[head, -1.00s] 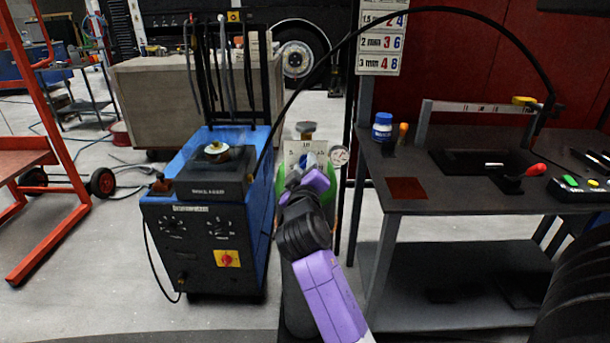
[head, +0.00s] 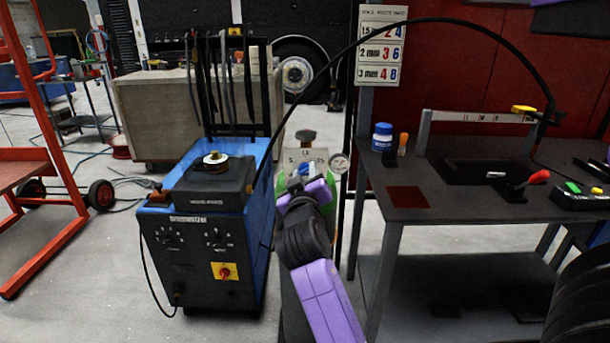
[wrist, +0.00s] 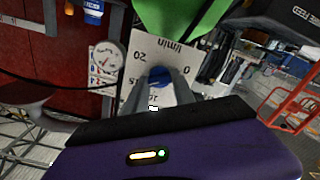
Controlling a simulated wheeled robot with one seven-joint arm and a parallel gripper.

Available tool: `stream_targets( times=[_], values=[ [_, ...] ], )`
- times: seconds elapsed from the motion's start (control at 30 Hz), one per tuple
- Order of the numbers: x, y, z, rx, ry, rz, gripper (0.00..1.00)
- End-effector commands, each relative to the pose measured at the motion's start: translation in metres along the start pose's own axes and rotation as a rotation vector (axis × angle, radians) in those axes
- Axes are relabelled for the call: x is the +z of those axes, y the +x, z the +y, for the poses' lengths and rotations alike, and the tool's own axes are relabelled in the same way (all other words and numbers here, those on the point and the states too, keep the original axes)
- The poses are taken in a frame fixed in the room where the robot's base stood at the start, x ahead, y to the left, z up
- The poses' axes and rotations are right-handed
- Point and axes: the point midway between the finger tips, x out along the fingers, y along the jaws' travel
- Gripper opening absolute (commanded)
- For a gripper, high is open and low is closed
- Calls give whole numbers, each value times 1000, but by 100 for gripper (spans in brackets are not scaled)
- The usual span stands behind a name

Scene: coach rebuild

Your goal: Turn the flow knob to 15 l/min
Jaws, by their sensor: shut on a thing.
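The blue flow knob (wrist: 160,77) sits on a white scale plate (wrist: 150,48) marked l/min, with 0, 20 and 15 readable in the wrist view. My gripper (wrist: 163,88) is shut on the knob, one grey finger on each side. The fingers hide much of the knob and the lower part of the scale, so I cannot tell which number it points to. In the head view the plate (head: 290,157) stands on top of a green gas cylinder (head: 335,200), and my purple wrist covers most of the cylinder's front.
A round gauge (head: 339,163) sits at the plate's right edge. A blue and black welding machine (head: 205,235) stands close on the left. A dark workbench (head: 450,208) stands on the right. A black hose (head: 400,27) arches overhead.

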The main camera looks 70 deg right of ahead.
Motion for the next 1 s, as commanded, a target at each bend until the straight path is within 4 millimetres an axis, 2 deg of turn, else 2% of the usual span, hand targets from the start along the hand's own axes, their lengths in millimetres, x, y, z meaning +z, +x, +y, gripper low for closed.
stream_targets(
  times=[0.03, 0.07, 0.17, 0.47, 0.57, 1.0],
  values=[
    [3, 0, 0, -1, -2, -7, 0],
    [3, 0, 0, -1, -3, -7, 35],
    [3, 0, 0, 0, -3, -6, 53],
    [1, 0, 0, 0, -2, -2, 53],
    [1, -6, -1, -2, -3, -2, 53],
    [2, -70, -1, -2, -3, -3, 53]
  ],
)
